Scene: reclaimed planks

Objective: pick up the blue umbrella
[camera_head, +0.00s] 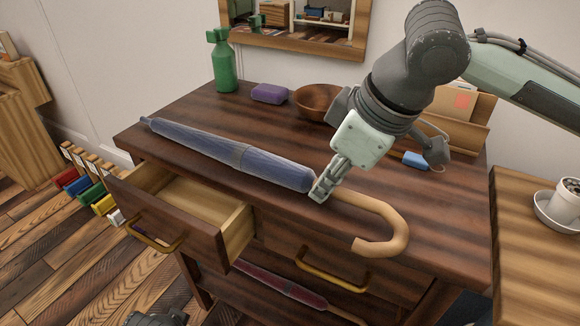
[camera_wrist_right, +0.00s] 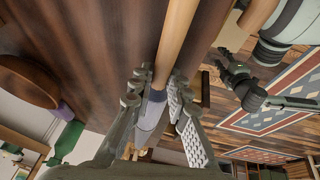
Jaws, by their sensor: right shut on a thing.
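The blue umbrella (camera_head: 235,155) is furled, with a curved wooden handle. It lies along the front of the dark dresser top (camera_head: 370,165), its tip at the left and its crook at the right, over the front edge. I cannot tell whether it is slightly raised. My right gripper (camera_head: 322,190) is shut on it where the canopy meets the handle. In the right wrist view, the fingers (camera_wrist_right: 160,90) close around the umbrella (camera_wrist_right: 151,112). Part of my left gripper (camera_head: 155,319) shows at the bottom edge in the head view; its jaws are unclear.
A green bottle (camera_head: 223,62), a purple block (camera_head: 269,93) and a wooden bowl (camera_head: 316,101) stand behind. A drawer (camera_head: 180,225) is pulled open at the front left. A dark red umbrella (camera_head: 270,284) lies below.

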